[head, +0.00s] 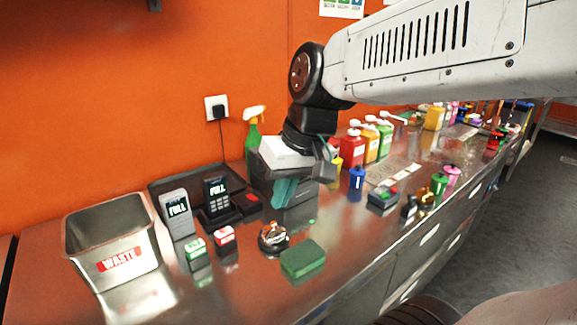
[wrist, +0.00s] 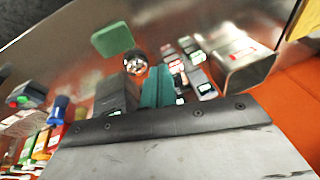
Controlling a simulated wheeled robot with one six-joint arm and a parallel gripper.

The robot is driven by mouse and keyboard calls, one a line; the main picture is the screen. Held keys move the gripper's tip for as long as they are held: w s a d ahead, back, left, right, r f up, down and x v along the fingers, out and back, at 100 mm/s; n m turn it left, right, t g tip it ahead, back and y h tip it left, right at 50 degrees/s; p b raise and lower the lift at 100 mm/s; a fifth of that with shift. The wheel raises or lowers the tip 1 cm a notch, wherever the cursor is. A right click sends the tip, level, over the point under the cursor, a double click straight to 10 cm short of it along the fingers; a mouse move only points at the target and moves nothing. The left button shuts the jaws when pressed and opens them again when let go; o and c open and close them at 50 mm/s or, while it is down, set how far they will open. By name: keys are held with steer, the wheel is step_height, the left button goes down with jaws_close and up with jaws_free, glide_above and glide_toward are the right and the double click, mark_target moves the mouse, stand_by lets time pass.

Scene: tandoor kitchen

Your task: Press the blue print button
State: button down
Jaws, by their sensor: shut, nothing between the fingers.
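My gripper (head: 285,194) points down over the counter, its teal fingers shut and empty. They also show in the wrist view (wrist: 158,88). A dark grey box (head: 302,214) stands right behind and beside the fingers, partly hidden by them; it also shows in the wrist view (wrist: 116,94), left of the fingers. I cannot tell whether the fingers touch it. I cannot make out a blue print button in either view; the gripper may hide it. A small dark device (head: 383,198) with green and red on top sits farther right.
The steel counter (head: 345,240) holds a waste bin (head: 118,265), card terminals (head: 177,214), a bell (head: 272,238) and a green sponge (head: 303,259) in front of the gripper. Coloured bottles (head: 353,150) and a blue bottle (head: 357,178) stand to the right. An orange wall (head: 120,90) rises behind.

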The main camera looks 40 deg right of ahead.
steer(key=w+d+m+t, duration=0.3)
steer(key=w+d, duration=0.7)
steer(key=w, duration=0.2)
steer(key=w+d+r+m+t+h, duration=0.1)
steer(key=w+d+m+t, duration=0.2)
steer(key=w+d, duration=0.7)
steer(key=shift+w, duration=1.25)
steer(key=shift+a, duration=0.1)
steer(key=shift+f, duration=4.35)
steer(key=shift+f, duration=0.1)
steer(key=shift+f, duration=0.3)
